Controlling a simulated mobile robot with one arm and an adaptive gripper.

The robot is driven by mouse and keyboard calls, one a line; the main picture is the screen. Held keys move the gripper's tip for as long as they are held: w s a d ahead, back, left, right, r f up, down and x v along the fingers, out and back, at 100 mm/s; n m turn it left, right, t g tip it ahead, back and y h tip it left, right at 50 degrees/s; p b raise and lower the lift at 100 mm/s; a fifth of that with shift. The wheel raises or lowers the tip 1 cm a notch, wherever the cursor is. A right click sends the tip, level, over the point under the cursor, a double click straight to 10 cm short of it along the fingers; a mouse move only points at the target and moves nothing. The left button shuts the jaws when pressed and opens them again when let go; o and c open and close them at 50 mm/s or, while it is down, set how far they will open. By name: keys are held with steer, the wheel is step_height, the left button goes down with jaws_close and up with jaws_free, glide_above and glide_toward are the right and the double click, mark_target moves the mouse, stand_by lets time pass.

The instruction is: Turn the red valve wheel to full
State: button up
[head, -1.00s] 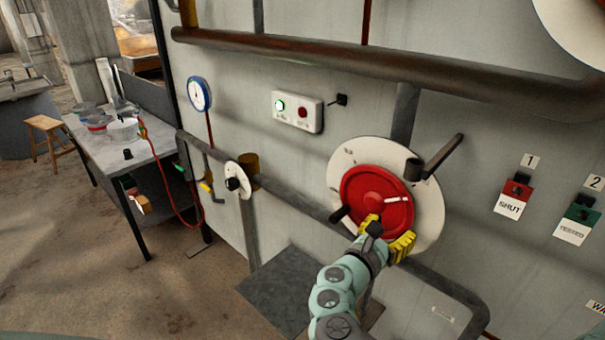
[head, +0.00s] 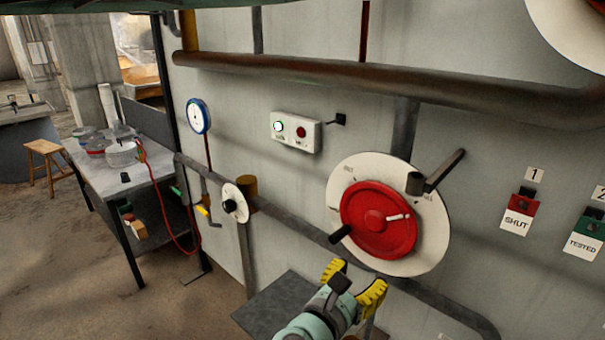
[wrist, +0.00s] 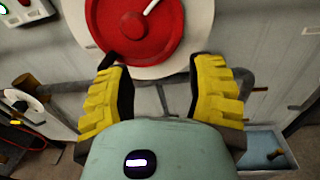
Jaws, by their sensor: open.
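The red valve wheel (head: 377,222) is mounted on a round white dial plate (head: 431,228) on the grey wall. It has a white pointer mark at its right side and a black handle (head: 340,234) at its lower left. My gripper (head: 355,280) is open and empty, below the wheel and apart from it. In the wrist view the wheel (wrist: 135,25) shows at the top, beyond the two spread yellow fingers (wrist: 162,85). The lettering on the dial plate is too small to read.
A dark lever (head: 445,171) sticks out at the dial's upper right. A pipe (head: 290,212) runs below the wheel. A control box (head: 296,132), a gauge (head: 198,116) and tags reading SHUT (head: 516,222) and TESTED (head: 583,246) are on the wall. A bench (head: 110,176) stands at left.

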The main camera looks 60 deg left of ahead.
mark_target(419, 181)
steer(key=w+a+m+g+y+p, duration=0.5)
steer(key=w+g+y+p, duration=0.1)
steer(key=g+p, duration=0.1)
steer(key=w+d+r+m+y+p, duration=0.1)
steer(key=d+r+m+y, duration=0.1)
steer(key=r, duration=0.3)
steer(key=w+d+r+m+t+y+p, duration=0.1)
steer(key=w+r+m+y+p, duration=0.1)
steer(key=r+m, duration=0.2)
steer(key=w+d+r+m+t+y+p, duration=0.1)
steer(key=w+d+r+m+y+p, duration=0.1)
steer(key=r, duration=0.5)
steer(key=shift+w+d+r+m+y, duration=0.15)
steer(key=shift+d+m+y, duration=0.2)
steer(key=shift+m, duration=0.35)
steer(key=shift+d+r+t, duration=0.2)
steer(key=shift+r+t, duration=0.05)
steer(key=shift+t, duration=0.05)
steer(key=shift+c, duration=0.3)
